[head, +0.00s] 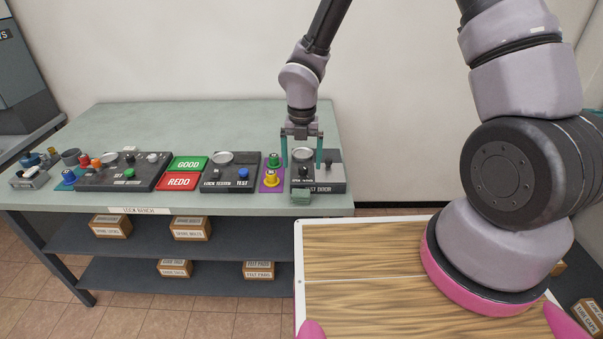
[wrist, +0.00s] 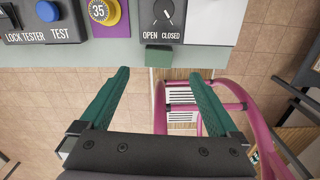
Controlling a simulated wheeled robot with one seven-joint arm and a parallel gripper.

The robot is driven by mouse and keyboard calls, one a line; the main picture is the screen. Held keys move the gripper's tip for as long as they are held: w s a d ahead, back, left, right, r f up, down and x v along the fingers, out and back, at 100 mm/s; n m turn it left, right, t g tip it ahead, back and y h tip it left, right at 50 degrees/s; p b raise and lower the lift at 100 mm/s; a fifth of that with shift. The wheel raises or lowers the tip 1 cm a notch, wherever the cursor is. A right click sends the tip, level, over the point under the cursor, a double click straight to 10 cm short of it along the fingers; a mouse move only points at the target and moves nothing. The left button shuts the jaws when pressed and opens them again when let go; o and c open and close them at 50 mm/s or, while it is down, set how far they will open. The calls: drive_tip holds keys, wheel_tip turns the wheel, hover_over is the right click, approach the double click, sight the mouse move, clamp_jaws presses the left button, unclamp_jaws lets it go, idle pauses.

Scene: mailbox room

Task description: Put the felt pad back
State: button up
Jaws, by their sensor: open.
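A small dark green block (head: 303,196), which may be the felt pad, sits at the bench's front edge, just in front of the panel (head: 330,187) lettered TEST DOOR. In the wrist view the block (wrist: 161,56) shows below the OPEN / CLOSED lettering, between and just beyond the fingertips. My gripper (head: 302,163) is open and points down over the TEST DOOR panel; its teal fingers (wrist: 159,74) hold nothing. A box lettered FELT PADS (head: 258,270) stands on the lowest shelf; its contents cannot be made out.
The green bench (head: 200,125) carries a row of panels: GOOD (head: 187,163), REDO (head: 180,182) and a LOCK TESTER (head: 228,178). A purple mat with a yellow lock (head: 271,178) lies just left of the gripper. The bench's rear is clear. A wood-grain tray top (head: 350,255) is in front.

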drive_tip(key=shift+r, duration=0.55)
drive_tip(key=w+d+r+m+t, duration=0.1)
drive_tip(key=d+r+m+t, duration=0.1)
drive_tip(key=d+r+m, duration=0.65)
drive_tip(key=d+r+m+t, duration=0.1)
drive_tip(key=d+r+m, duration=0.5)
drive_tip(key=r+m, duration=0.5)
drive_tip(key=s+d+r+m+t+y, duration=0.1)
drive_tip(key=s+d+r+m+t, duration=0.1)
drive_tip(key=s+d+r+m, duration=0.2)
drive_tip(key=s+d+r+m+t+y, duration=0.1)
drive_tip(key=s+d+r+m, duration=0.3)
drive_tip(key=s+r+m, duration=0.6)
wheel_tip(320, 180, up, 4)
drive_tip(key=m+t, duration=0.1)
drive_tip(key=m, duration=0.4)
drive_tip(key=shift+f, duration=0.15)
drive_tip(key=shift+m, duration=0.25)
